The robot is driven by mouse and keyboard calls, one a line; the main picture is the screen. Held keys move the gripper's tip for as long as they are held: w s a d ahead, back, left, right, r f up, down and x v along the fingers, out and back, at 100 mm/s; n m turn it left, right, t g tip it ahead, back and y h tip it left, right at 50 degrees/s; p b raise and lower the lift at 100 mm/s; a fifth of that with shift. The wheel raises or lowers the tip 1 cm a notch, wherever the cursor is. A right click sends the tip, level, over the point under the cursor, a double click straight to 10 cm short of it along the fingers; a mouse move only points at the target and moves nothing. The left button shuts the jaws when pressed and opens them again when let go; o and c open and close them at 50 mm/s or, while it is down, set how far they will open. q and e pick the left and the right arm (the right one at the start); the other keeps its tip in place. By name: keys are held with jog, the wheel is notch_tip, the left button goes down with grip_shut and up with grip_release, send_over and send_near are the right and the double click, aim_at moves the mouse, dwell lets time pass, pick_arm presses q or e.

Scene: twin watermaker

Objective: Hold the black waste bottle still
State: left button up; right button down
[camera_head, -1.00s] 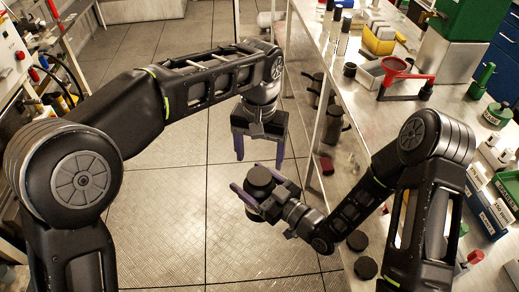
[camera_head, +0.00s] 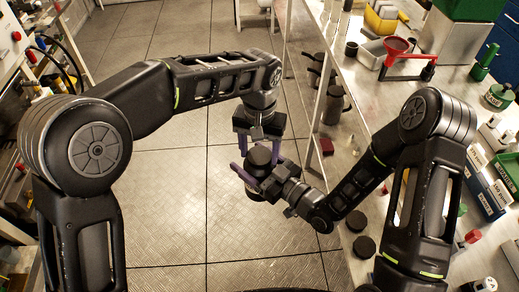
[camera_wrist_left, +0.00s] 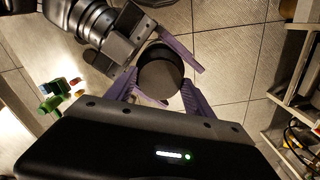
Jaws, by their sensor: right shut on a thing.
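The black waste bottle (camera_head: 258,160) is held above the floor in the middle of the head view, with its round dark top facing up. My right gripper (camera_head: 253,178) is shut on it from the right, with one purple finger showing along its near side. My left gripper (camera_head: 259,154) points down from above, open, with one purple finger on either side of the bottle's top. In the left wrist view the bottle (camera_wrist_left: 160,74) lies between the open left fingers (camera_wrist_left: 160,84). I cannot tell whether they touch it. The bottle's lower part is mostly hidden.
A bench (camera_head: 385,110) runs along the right with a red funnel (camera_head: 398,46) on a stand. Dark mugs (camera_head: 333,104) and a dark red block (camera_head: 326,146) sit near its left edge. Black round lids (camera_head: 364,247) lie nearer me. The tiled floor (camera_head: 165,205) is clear.

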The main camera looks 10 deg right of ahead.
pick_arm(q)
jog(key=c, duration=1.1)
jog(key=shift+c, duration=0.2)
jog(key=o, duration=1.6)
jog(key=shift+r, duration=0.1)
notch_tip(320, 180, up, 7)
jog(key=shift+r, duration=0.2)
